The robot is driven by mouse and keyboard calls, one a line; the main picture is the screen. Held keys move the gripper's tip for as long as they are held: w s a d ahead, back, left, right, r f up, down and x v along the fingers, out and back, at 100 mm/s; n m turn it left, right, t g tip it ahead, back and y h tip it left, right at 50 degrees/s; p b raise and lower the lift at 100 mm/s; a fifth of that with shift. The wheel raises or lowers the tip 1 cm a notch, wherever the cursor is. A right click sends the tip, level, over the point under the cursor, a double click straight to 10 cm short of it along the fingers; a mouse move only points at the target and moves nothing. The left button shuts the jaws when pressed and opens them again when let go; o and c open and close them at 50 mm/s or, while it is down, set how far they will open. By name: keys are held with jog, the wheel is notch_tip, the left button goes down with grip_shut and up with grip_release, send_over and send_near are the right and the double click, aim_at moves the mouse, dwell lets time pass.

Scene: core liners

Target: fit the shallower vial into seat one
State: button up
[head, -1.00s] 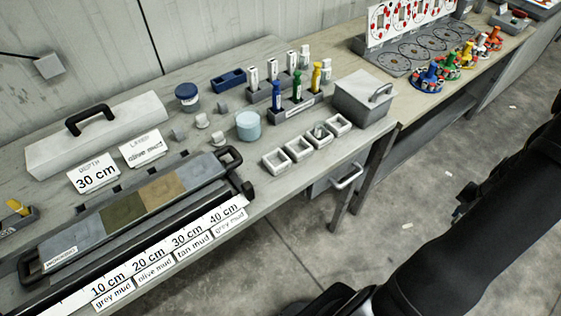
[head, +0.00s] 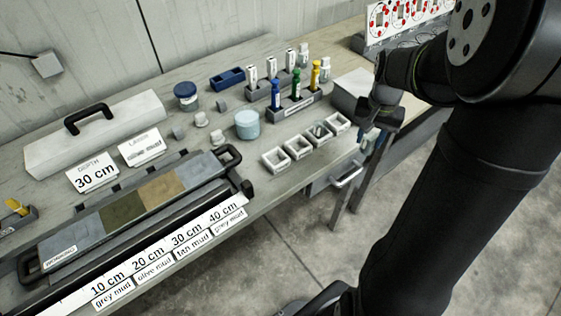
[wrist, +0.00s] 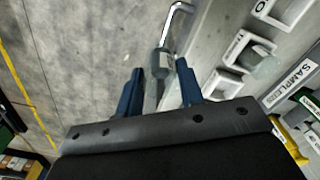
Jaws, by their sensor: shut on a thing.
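A front rack (head: 290,109) holds a blue-capped vial (head: 276,94), a green-capped vial (head: 296,84) and a yellow-capped vial (head: 315,75). Behind it stands a grey rack with upright white tags (head: 253,77). The tag markings are too small to read, so I cannot tell which is seat one.
Several square white trays (head: 275,160) line the front edge, one holding a grey piece. A teal jar (head: 247,125) stands left of them. A core liner (head: 140,205) with depth labels fills the left. A drawer handle (head: 347,176) juts out below the bench.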

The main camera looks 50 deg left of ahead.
jog(key=s+a+r+n, duration=0.1)
jog(key=s+a+r, duration=0.2)
jog(key=s, duration=0.3)
jog(key=s+a+r+n, duration=0.1)
jog(key=s+a+r, duration=0.2)
jog(key=s, duration=0.3)
jog(key=shift+n, duration=0.3)
jog(key=shift+s+a+f, duration=1.25)
jog(key=shift+a+f, duration=0.2)
jog(key=shift+f, duration=0.35)
jog(key=shift+s+a+f, duration=1.25)
jog(key=shift+a+f, duration=0.15)
jog(key=shift+f, duration=0.35)
jog(key=shift+s+a+f, duration=1.25)
jog(key=shift+a+f, duration=0.2)
jog(key=shift+f, duration=0.35)
jog(key=o, duration=0.5)
jog(key=shift+f, duration=0.15)
jog(key=o, duration=0.5)
jog(key=shift+c, duration=0.2)
